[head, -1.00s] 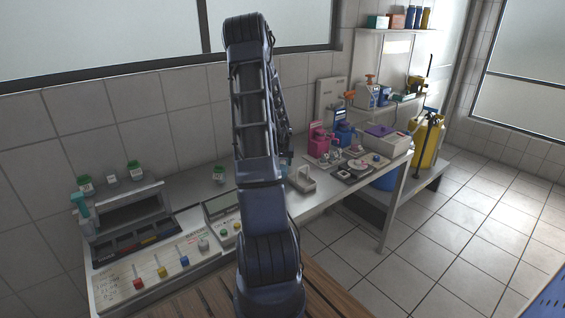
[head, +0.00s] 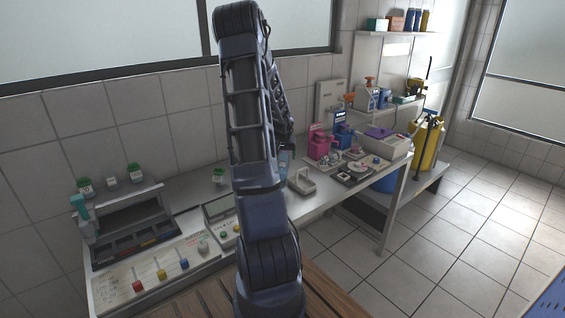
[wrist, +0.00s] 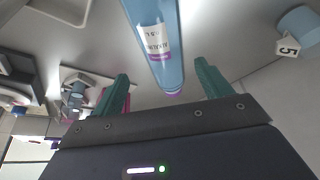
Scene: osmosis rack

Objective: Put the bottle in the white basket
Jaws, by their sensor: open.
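The bottle (wrist: 155,38) is a blue, clear-looking tube with a white label and a purple rim. In the wrist view it lies between the two teal fingertips of my open gripper (wrist: 162,70), with a gap on each side. In the head view a bit of light blue (head: 284,164) beside my arm looks like the bottle; my arm hides the rest. A small pale basket-like holder with a handle (head: 301,184) stands on the bench just right of my arm; I cannot tell surely that it is the white basket.
Pink (head: 319,143) and blue dispensers stand on the bench farther right, near a white box with a purple lid (head: 388,144). A control panel (head: 155,272) fills the left end. A cup-like object with a "5" tag (wrist: 298,28) is at right in the wrist view.

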